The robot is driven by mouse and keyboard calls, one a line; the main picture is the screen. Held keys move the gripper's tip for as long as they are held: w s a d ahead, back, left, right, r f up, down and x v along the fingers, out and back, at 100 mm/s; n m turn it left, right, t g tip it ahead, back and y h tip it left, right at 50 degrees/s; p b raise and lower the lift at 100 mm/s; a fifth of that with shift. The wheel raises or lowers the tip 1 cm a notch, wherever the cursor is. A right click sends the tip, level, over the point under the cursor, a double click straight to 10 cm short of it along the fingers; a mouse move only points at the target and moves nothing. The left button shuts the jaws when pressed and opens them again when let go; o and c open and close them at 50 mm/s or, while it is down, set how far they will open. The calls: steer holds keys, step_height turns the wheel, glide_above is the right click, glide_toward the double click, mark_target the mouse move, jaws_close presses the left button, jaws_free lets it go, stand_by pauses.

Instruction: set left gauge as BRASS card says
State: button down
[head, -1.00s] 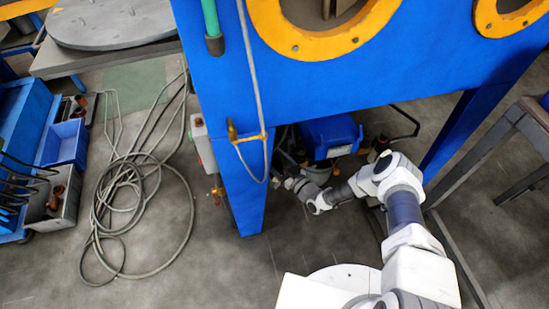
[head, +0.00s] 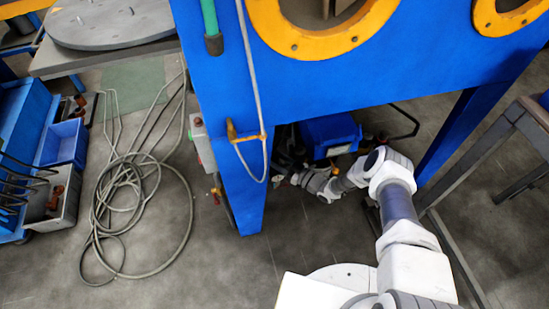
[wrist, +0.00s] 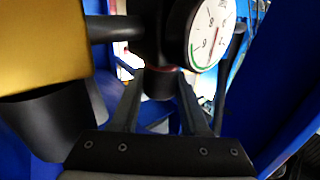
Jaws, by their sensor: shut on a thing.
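In the wrist view a round gauge (wrist: 209,32) with a white dial, green arc and reddish needle is partly in view at the upper right, its numbers tilted. Just below and left of it is a black knob (wrist: 160,86). My gripper (wrist: 160,76) has one finger on each side of this knob and is shut on it. Only one gauge shows, so I cannot tell whether it is the left one. No card with readable writing is in view. In the head view my gripper is hidden under the blue cabinet, behind my arm.
The blue cabinet (head: 340,82) and its leg (head: 238,190) stand close around my arm. A gold-coloured block (wrist: 40,45) and a black pipe (wrist: 115,28) crowd the wrist view's left. A coiled hose (head: 125,200) lies on the floor at left.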

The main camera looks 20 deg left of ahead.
stand_by(0.3)
steer(key=shift+c, duration=2)
jaws_free()
steer(key=p+v, duration=0.3)
steer(key=v, duration=1.4)
steer(key=shift+d, duration=0.25)
steer(key=shift+w, duration=0.1)
